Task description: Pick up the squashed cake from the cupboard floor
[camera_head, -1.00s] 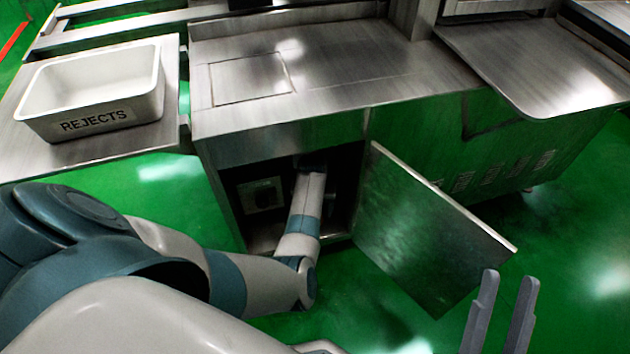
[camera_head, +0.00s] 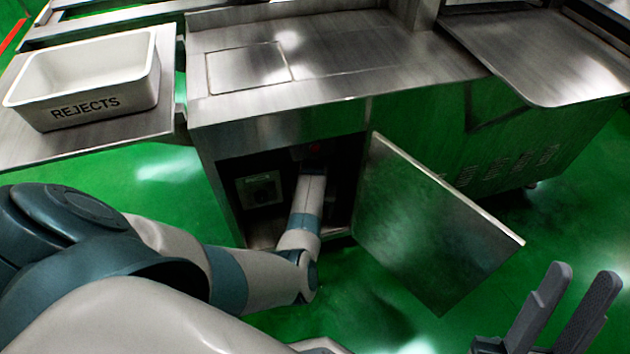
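The cupboard (camera_head: 224,205) under the steel counter is open, and its door (camera_head: 430,225) is swung out to the right. My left arm reaches in through the opening. Its gripper is inside, hidden by the arm and the dark interior, so its fingers do not show. The squashed cake is not visible; only a strip of the cupboard floor (camera_head: 262,240) shows left of my arm. My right gripper (camera_head: 585,275) is at the lower right, in front of the door, with its two fingers apart and nothing between them.
A white REJECTS bin (camera_head: 85,85) stands on a steel side table (camera_head: 120,137) at the left. The door edge stands between my arms. Green floor is clear in front.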

